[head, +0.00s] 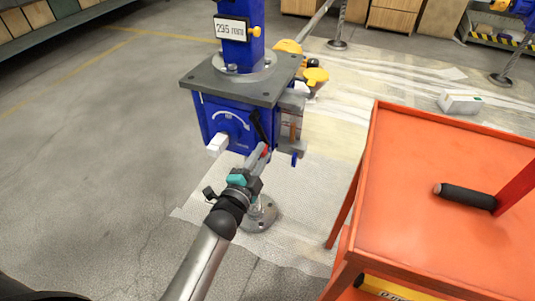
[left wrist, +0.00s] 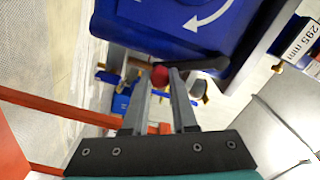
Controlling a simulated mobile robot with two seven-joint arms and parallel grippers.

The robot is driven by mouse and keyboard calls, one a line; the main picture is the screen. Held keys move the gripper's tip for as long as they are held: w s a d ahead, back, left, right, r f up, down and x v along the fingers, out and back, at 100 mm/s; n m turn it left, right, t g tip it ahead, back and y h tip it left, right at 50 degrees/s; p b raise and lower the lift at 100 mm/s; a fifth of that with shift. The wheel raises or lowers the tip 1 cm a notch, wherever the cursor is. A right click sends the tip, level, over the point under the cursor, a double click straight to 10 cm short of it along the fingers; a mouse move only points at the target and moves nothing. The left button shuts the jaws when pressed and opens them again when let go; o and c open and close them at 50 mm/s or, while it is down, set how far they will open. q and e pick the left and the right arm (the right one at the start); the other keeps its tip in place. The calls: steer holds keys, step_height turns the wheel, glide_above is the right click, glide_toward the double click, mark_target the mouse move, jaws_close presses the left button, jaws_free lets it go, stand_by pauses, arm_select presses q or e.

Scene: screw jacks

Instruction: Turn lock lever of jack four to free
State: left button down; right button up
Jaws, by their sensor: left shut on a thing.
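A blue jack housing (head: 222,122) hangs under a grey plate (head: 240,80), with a white curved arrow on its front face. Its black lock lever (head: 257,126) slopes down to the right and ends in a red knob. In the left wrist view the lever (left wrist: 203,65) runs right from the red knob (left wrist: 160,76). My left gripper (head: 262,160) comes from below and is shut on the lever's red knob end, with a finger (left wrist: 139,102) on either side. The jack's number is not readable. My right gripper is out of view.
An orange trolley (head: 440,155) with a black-gripped handle (head: 466,197) stands close on the right. A white block (head: 217,144) sticks out left of the lever. A round metal foot (head: 259,214) is below. The floor at left is clear.

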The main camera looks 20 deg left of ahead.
arm_select(q)
steer(key=a+m, duration=0.1)
steer(key=m, duration=0.1)
steer(key=a+f+m, duration=0.1)
steer(key=a+m, duration=0.1)
steer(key=m, duration=0.1)
steer(key=shift+a+b, duration=0.3)
steer(key=shift+b, duration=0.1)
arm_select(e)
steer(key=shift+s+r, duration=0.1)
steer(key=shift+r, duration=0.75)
arm_select(q)
steer(key=shift+w+a, duration=0.1)
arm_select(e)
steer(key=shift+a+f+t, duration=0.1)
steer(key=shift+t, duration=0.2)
arm_select(q)
steer(key=c, duration=0.7)
jaws_free()
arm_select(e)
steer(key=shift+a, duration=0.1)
